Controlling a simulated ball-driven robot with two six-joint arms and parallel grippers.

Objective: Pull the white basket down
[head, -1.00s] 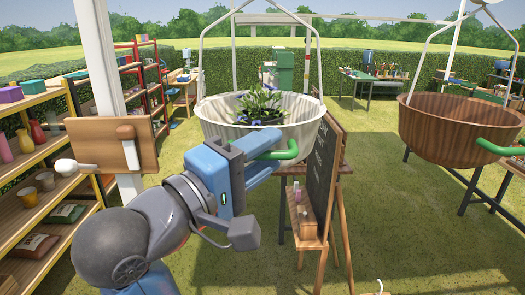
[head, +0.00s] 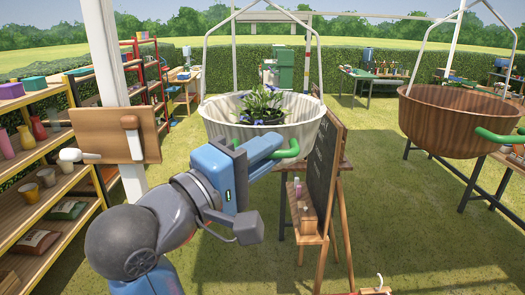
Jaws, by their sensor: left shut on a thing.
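The white basket (head: 225,123) hangs from pale rods in the middle of the head view. A plant with purple flowers (head: 260,103) sits inside it. A green handle (head: 291,149) sticks out from the front right of its wall. My left gripper (head: 272,151) is at the basket's front and is shut on the green handle. The gripper hides part of the handle and the basket's lower wall. My right gripper is not in view.
A brown basket (head: 440,125) with a green handle hangs at the right. A chalkboard easel (head: 322,170) stands close to the right of my left gripper. A post with a wooden board (head: 98,130) and lever is at the left, beside shelves (head: 40,200). Grass lies below.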

